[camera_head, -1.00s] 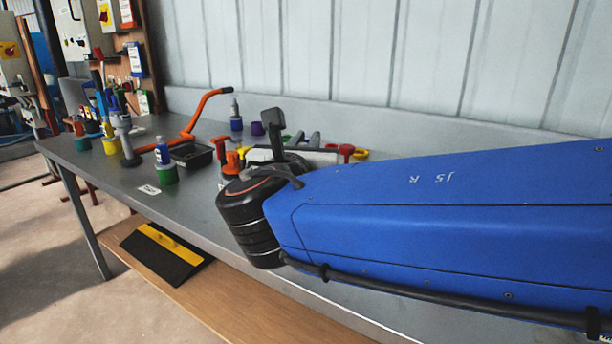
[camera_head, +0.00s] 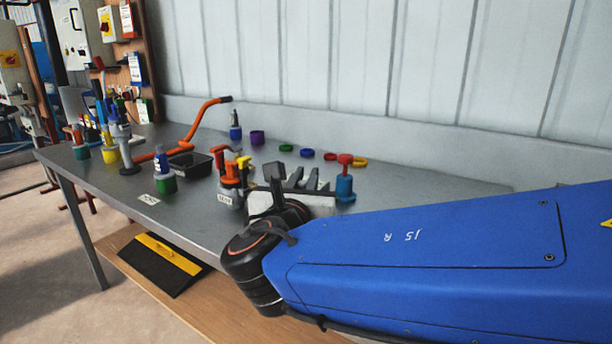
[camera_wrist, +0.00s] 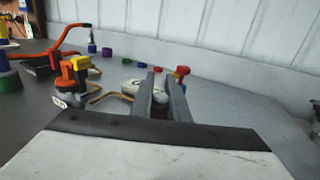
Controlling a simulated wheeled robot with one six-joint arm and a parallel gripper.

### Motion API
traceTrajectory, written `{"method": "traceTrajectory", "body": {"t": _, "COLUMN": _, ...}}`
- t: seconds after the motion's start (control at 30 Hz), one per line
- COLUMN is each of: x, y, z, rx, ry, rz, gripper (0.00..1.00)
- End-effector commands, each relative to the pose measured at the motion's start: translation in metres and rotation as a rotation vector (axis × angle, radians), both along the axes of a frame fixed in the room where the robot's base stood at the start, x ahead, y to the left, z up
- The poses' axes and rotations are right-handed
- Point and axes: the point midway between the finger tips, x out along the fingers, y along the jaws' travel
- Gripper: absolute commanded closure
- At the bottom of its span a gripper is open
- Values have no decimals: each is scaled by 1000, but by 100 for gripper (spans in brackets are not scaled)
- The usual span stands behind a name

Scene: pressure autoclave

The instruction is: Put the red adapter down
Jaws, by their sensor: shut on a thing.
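The red adapter (camera_head: 345,160) is upright at the top of a teal-blue cylinder (camera_head: 344,187), just right of my gripper. In the wrist view the red adapter (camera_wrist: 181,72) shows at the far end of the right finger. My gripper (camera_wrist: 162,82) reaches low over the bench with its two grey fingers a little apart; it also shows in the head view (camera_head: 305,178). It is shut on the adapter, but the fingers hide the contact and the lower part. I cannot tell whether the cylinder rests on the bench.
Orange and yellow-topped parts (camera_head: 231,172) stand close left of my gripper. Coloured rings, among them a green one (camera_head: 286,147) and a yellow one (camera_head: 361,162), lie behind it. A black tray (camera_head: 190,165) and an orange bent handle (camera_head: 190,135) are further left. The bench right of the adapter looks clear.

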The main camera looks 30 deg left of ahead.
Motion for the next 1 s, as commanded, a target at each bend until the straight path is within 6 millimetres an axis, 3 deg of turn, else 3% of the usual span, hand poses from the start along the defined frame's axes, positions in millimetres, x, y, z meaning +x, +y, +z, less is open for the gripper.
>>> {"method": "traceTrajectory", "body": {"t": 0.13, "x": 0, "y": 0, "z": -3, "rx": -1, "ry": 0, "rz": 0, "gripper": 100}}
{"method": "traceTrajectory", "body": {"t": 0.17, "x": 0, "y": 0, "z": -4, "rx": -1, "ry": 0, "rz": 0, "gripper": 83}}
{"method": "traceTrajectory", "body": {"t": 0.23, "x": 0, "y": 0, "z": -4, "rx": -1, "ry": 0, "rz": 0, "gripper": 67}}
{"method": "traceTrajectory", "body": {"t": 0.7, "x": -2, "y": -1, "z": 6, "rx": 2, "ry": 1, "rz": 0, "gripper": 67}}
{"method": "traceTrajectory", "body": {"t": 1.0, "x": -50, "y": -15, "z": 6, "rx": 0, "ry": -1, "rz": 4, "gripper": 67}}
